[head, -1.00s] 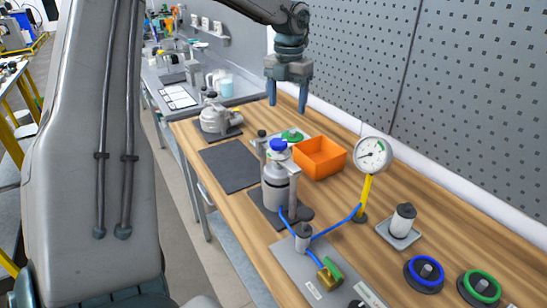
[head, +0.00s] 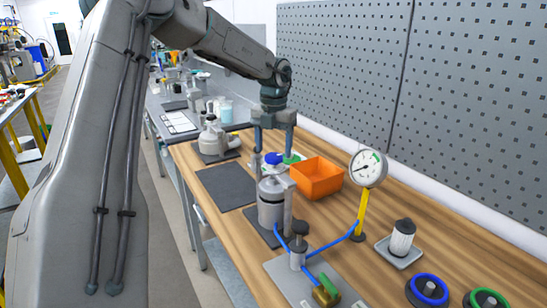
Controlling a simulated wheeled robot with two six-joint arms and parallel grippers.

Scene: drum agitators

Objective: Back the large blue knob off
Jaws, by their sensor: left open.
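A blue knob (head: 273,158) tops the grey metal vessel (head: 271,204), which stands on a dark plate on the wooden bench. My left gripper (head: 273,150) points down with its fingers open. The fingers appear to each side of the blue knob, at about the height of its top; I cannot tell whether they touch it. A separate dark disc with a blue ring (head: 427,290) and a grey stub lies at the lower right of the bench. My right gripper is not in view.
An orange bin (head: 317,178) stands just right of the vessel. A pressure gauge (head: 368,168) on a yellow post connects by blue hose. A green-ringed disc (head: 486,300) and a white-bodied container (head: 401,238) are at right. A dark mat (head: 225,186) is bare.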

